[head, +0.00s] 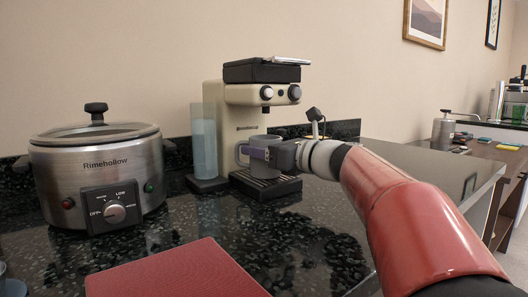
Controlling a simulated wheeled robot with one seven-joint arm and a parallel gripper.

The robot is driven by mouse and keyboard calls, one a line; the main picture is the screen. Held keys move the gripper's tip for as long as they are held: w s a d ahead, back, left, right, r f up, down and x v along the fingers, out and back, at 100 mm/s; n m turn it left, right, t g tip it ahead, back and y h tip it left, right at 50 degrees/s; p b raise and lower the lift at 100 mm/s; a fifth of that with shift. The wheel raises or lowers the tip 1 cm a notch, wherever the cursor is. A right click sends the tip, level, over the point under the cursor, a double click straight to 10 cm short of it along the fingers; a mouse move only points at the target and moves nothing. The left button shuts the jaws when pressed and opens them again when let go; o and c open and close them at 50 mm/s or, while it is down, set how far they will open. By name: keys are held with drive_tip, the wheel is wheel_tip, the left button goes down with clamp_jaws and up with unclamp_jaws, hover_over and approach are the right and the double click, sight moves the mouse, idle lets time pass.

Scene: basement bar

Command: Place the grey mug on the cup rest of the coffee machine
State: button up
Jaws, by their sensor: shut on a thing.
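The grey mug (261,144) is upright at the front of the cream coffee machine (247,118), below its brew head. My gripper (262,153) reaches in from the right and is shut on the mug. The gripper hides part of the mug. The dark slatted cup rest (266,186) is directly beneath the mug. The mug's base looks very close to the slats; I cannot tell whether it touches them.
A steel slow cooker (95,170) stands on the left. A red board (175,272) lies on the dark speckled counter (320,235) in front. A clear water tank (204,145) is at the machine's left side. Bare counter lies between the board and the machine.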

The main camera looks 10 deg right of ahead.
drive_tip(key=o, duration=1.2)
drive_tip(key=shift+o, duration=0.2)
drive_tip(key=shift+s, duration=0.1)
drive_tip(key=v, duration=1.2)
drive_tip(key=shift+b, duration=0.4)
